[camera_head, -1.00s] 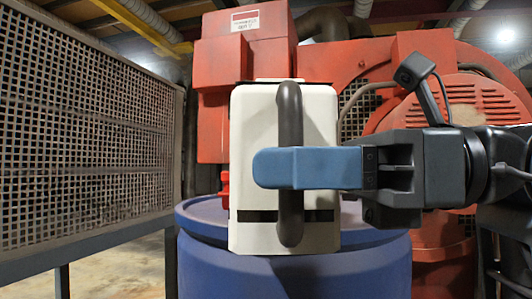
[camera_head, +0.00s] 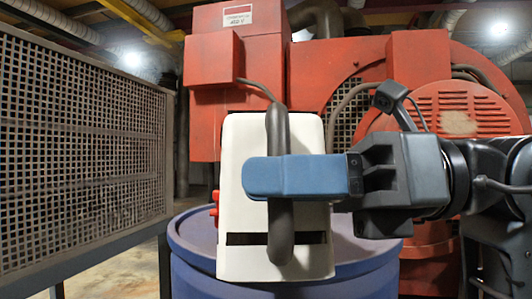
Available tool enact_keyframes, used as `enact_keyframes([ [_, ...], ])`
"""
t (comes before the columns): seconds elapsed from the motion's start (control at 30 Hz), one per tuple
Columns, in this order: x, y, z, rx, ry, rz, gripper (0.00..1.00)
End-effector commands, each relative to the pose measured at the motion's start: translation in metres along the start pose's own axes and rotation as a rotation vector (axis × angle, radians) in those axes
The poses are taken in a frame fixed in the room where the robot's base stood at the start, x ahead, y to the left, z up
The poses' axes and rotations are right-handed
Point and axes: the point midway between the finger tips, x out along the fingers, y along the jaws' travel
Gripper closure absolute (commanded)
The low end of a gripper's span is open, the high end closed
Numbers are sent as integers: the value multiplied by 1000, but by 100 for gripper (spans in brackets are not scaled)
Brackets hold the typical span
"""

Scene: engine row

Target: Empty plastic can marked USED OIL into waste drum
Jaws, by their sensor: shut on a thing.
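The can (camera_head: 238,195) is a white plastic box with a dark upright handle (camera_head: 279,135) and a dark band low on the side facing me. No USED OIL marking can be read on this side. My gripper (camera_head: 262,178), with blue fingers, comes in from the right and is shut on the handle. The can is held nearly upright, in front of the waste drum (camera_head: 385,275) in the picture. The blue drum stands behind and below it, and the can hides much of its top. I cannot tell whether the can touches the drum. A small red part (camera_head: 214,203) shows at the can's left edge.
A large red engine (camera_head: 350,60) with a labelled box (camera_head: 238,65) stands behind the drum. A metal mesh guard (camera_head: 85,150) runs along the left. Some bare floor (camera_head: 125,270) shows between guard and drum.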

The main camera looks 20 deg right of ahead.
Motion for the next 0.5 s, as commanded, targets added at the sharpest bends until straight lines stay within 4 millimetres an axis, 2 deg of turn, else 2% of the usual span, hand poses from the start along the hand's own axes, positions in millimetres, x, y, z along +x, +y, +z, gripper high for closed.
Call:
enact_keyframes([
  [0.03, 0, 3, 14, 22, -2, 1, 100],
  [0.5, 0, 1, 68, 257, -2, 1, 100],
])
